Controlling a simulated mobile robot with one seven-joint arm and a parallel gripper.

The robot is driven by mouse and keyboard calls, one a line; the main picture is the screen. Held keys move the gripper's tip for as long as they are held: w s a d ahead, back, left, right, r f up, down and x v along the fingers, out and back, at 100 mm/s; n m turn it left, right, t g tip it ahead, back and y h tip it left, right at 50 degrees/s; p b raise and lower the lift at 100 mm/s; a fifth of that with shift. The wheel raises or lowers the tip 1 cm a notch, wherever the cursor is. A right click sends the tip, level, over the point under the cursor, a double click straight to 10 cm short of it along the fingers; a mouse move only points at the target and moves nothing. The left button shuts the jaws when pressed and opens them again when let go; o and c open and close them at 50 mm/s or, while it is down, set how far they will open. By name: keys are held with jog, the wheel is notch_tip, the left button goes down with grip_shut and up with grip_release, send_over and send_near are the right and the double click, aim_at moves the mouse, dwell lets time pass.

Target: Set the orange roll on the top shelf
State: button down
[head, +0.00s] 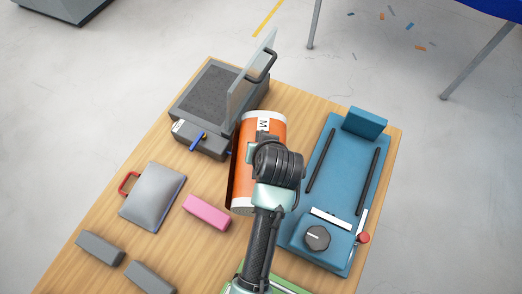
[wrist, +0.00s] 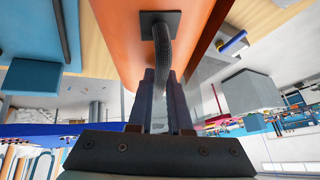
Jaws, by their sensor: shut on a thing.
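The orange roll (head: 243,150), with white ends and a white label with dark lettering, is over the middle of the wooden table in the head view. My arm covers part of it. In the wrist view its orange side (wrist: 120,30) fills the top, with a black curved handle (wrist: 162,40) on a dark plate. My gripper (wrist: 165,85) is shut on this handle, its fingers on either side. In the head view the fingers are hidden behind my wrist. I cannot tell whether the roll touches the table. I cannot make out the top shelf.
A grey machine with a raised clear lid (head: 250,75) stands close behind and left of the roll. A blue machine with a dial (head: 318,238) is at right. A grey case (head: 153,196), pink block (head: 206,212) and grey blocks (head: 100,249) lie at left on the wooden table (head: 185,255).

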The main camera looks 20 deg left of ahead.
jog(key=shift+w+f, duration=0.1)
jog(key=shift+f, duration=3.2)
jog(key=c, duration=1.3)
grip_release()
jog(key=shift+f, duration=0.15)
jog(key=o, duration=0.5)
jog(key=shift+c, duration=0.2)
